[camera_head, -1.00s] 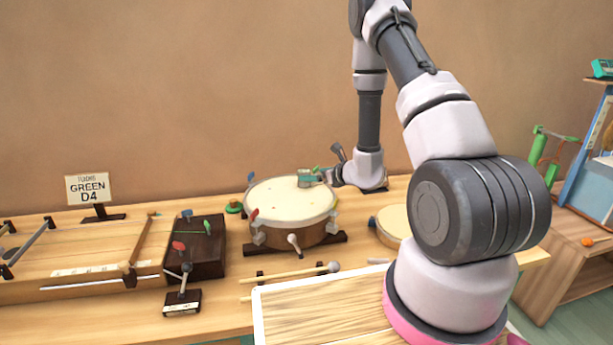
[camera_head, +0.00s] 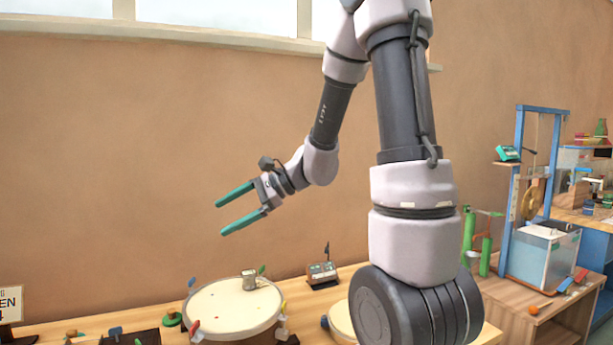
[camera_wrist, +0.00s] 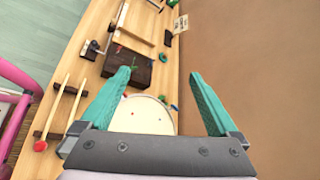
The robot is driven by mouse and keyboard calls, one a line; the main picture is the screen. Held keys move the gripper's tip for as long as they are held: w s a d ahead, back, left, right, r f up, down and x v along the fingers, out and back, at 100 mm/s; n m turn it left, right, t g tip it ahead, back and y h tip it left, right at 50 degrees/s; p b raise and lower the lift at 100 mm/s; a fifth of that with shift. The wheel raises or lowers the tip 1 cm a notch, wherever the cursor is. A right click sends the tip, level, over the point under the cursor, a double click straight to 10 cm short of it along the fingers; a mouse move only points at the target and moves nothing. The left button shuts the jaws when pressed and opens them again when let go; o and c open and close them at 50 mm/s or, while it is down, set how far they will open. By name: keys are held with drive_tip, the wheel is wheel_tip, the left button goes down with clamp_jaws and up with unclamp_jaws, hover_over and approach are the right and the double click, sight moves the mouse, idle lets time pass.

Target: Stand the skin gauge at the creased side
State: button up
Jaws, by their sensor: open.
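The skin gauge (camera_head: 249,280), a small grey-beige block, stands on the pale drum skin (camera_head: 225,305) towards its back right, near a green tab (camera_head: 262,270). I cannot make out a crease in the skin. My gripper (camera_head: 221,218) is open and empty, with teal fingers, well above the drum and apart from the gauge. In the wrist view my gripper (camera_wrist: 159,73) shows nothing between its fingertips but bench and wall; the drum skin (camera_wrist: 142,115) is partly hidden behind the gripper body, and the gauge is not visible there.
Blue (camera_head: 191,282), red (camera_head: 194,326) and yellow (camera_head: 283,307) tabs stand around the drum rim. A small meter box (camera_head: 322,272) sits behind it on the bench. A second, smaller drum (camera_head: 340,318) is at right, partly behind my arm. The air around the gripper is clear.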

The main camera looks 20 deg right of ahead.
drive_tip(key=s+d+r+n+t+h, duration=0.3)
drive_tip(key=s+d+r+n+h, duration=0.6)
drive_tip(key=s+d, duration=0.3)
drive_tip(key=s+r+n, duration=0.1)
drive_tip(key=s, duration=0.2)
drive_tip(key=shift+d+t+h, duration=0.3)
drive_tip(key=shift+d, duration=0.05)
drive_tip(key=shift+o, duration=0.3)
drive_tip(key=shift+r, duration=0.1)
